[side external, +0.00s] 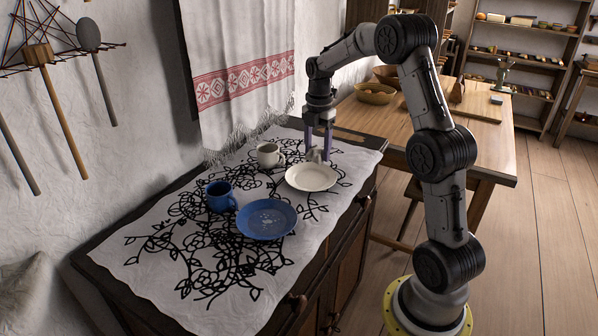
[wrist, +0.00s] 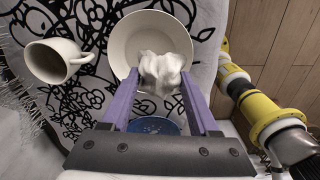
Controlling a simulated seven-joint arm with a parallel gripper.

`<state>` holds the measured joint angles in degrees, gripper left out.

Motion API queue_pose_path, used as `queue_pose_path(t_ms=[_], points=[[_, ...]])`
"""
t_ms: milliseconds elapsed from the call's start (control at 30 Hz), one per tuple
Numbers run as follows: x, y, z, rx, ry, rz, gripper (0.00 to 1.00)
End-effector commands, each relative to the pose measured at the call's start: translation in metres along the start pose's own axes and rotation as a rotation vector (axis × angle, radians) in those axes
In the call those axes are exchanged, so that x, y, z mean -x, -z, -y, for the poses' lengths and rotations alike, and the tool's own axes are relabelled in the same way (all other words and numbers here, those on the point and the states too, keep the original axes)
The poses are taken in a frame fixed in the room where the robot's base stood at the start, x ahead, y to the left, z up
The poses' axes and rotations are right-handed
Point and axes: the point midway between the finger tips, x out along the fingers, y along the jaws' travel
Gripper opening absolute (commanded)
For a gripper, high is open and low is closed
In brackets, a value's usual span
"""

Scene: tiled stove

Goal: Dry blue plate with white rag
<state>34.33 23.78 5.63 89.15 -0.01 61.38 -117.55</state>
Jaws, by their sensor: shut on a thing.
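The blue plate (side external: 281,232) lies flat on the patterned cloth near the front edge, with pale spots on its middle. Part of it shows in the wrist view (wrist: 153,126) between my fingers. My gripper (side external: 318,152) points down at the far edge of the white plate (side external: 320,180), to the back right of the blue plate. It is shut on the white rag (wrist: 163,72), a crumpled bundle between the fingertips. The rag is small in the side view (side external: 314,156). I cannot tell whether it touches the white plate.
A blue mug (side external: 221,196) stands just left of the blue plate. A white mug (side external: 268,155) stands left of my gripper and also shows in the wrist view (wrist: 55,62). A fringed towel (side external: 240,60) hangs behind. The cloth's front left (side external: 150,275) is clear.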

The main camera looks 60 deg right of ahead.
Motion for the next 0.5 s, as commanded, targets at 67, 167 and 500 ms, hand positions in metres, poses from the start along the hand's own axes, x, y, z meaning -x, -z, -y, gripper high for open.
queue_pose_path(t_ms=[67,167,500], points=[[-0.003,0.009,0.002,-0.048,0.005,-0.002,0.01],[-0.005,0.035,0.002,-0.088,0.010,-0.004,0.01],[-0.004,0.154,0.010,-0.044,0.013,-0.002,0.01]])
